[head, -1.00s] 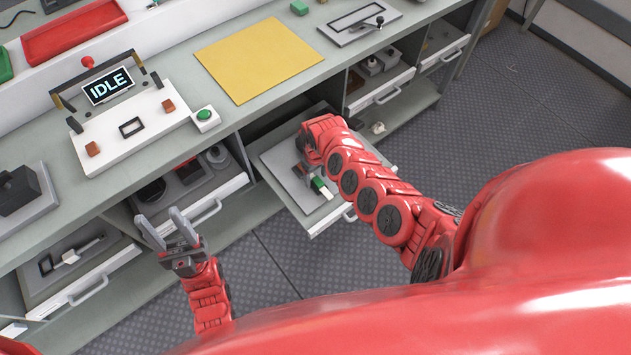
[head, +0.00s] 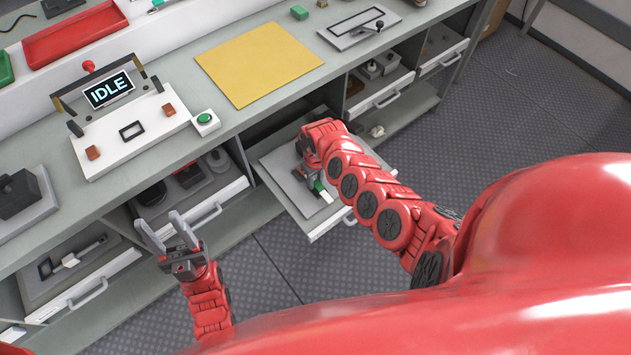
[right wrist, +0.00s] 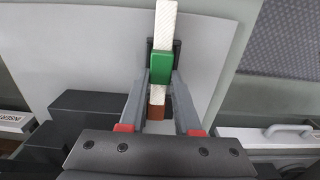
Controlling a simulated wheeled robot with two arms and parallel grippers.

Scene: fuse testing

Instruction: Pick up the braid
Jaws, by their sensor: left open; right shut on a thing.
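The braid, a pale woven strip (right wrist: 166,22) with a green block (right wrist: 162,67) and a brown band (right wrist: 157,95), lies between the fingers of my right gripper (right wrist: 162,82) in the right wrist view. The gripper is shut on it around the green block. In the head view the pale end of the braid (head: 326,196) sticks out below my right gripper (head: 313,180), over the open drawer (head: 287,190). The wrist hides the rest. I cannot tell whether the braid touches the drawer's grey panel. My left gripper (head: 158,230) is open and empty in front of the left drawers.
The bench holds a white tester (head: 130,130) reading IDLE, a green button (head: 205,119), a yellow mat (head: 258,62) and a red tray (head: 75,38). Other open drawers (head: 215,203) with parts flank mine on both sides. The floor in front is clear.

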